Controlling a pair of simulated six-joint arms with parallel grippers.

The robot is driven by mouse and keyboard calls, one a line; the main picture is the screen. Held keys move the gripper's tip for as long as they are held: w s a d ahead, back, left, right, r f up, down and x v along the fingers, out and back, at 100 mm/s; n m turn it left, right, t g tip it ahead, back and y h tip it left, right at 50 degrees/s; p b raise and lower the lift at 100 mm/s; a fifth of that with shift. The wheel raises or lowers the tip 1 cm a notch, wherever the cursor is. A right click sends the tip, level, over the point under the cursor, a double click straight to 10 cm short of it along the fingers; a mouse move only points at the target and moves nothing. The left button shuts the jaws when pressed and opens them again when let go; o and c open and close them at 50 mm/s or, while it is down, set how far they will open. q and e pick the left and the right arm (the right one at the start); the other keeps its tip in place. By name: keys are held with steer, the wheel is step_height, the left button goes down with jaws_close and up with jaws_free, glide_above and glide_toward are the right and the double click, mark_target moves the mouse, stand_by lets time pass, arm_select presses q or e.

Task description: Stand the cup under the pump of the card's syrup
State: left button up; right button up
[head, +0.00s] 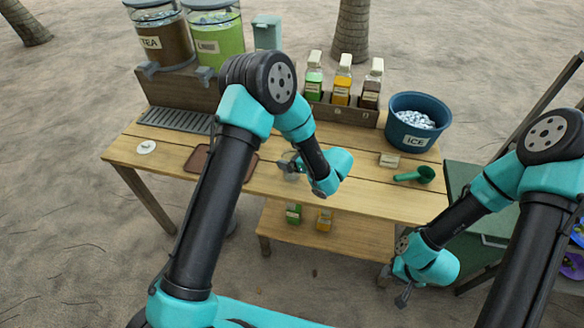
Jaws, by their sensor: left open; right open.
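Three syrup bottles stand in a wooden rack at the back: a green one (314,78), an orange one (342,84) and a dark brown one (371,90). Their pale labels are too small to read. A small tan card (389,160) lies on the counter before the ice bucket; I cannot read it. My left gripper (284,166) is open low over the middle of the counter. A small greyish clear shape shows beside its fingers; I cannot tell if it is the cup. My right gripper (403,298) is open, in front of the counter's right end, away from everything.
A blue ice bucket (397,121) and a green scoop (417,176) are at the right. Tea (165,42) and green drink (217,42) dispensers stand back left above a drip grate (175,120). A brown tray (198,158) is partly behind my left arm. Spare bottles stand on the lower shelf (350,236).

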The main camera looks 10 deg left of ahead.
stand_by(0.3)
arm_select(q)
steer(key=c, duration=1.3)
steer(key=shift+o, duration=0.2)
steer(key=shift+r, duration=0.55)
steer(key=s+d+r, duration=0.2)
steer(key=s, duration=0.5)
steer(key=s+d+r, duration=0.2)
steer(key=s, duration=0.6)
steer(key=shift+s, duration=0.25)
steer(key=shift+d, duration=0.1)
